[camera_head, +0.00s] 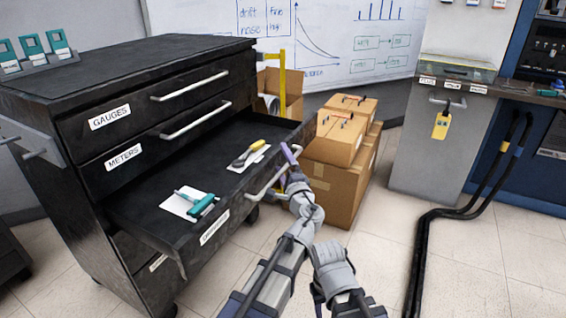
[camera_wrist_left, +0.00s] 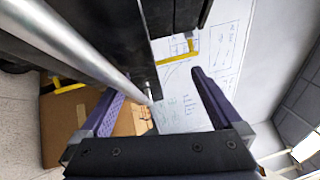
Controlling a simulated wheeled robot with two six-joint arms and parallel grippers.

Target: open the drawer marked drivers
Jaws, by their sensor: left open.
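The black cabinet (camera_head: 40,130) stands at the left in the head view. Its third drawer (camera_head: 140,215) is pulled well out; the slanted front label (camera_head: 214,228) is too small to read surely. The drawer's silver handle (camera_head: 262,186) is on its front. My left gripper (camera_head: 290,160) is open beside the handle's far end, with its purple fingers apart. In the left wrist view, the gripper (camera_wrist_left: 160,95) is open and a silver bar (camera_wrist_left: 75,45) runs past its left finger; I cannot tell whether they touch. My right gripper is not in view.
The open drawer holds a teal-handled tool (camera_head: 200,204) and a yellow-handled tool (camera_head: 248,153) on white cards. Drawers marked GAUGES (camera_head: 110,117) and METERS (camera_head: 123,157) above are shut. Cardboard boxes (camera_head: 335,185) stand close behind the gripper. Black cables (camera_head: 425,250) cross the floor at right.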

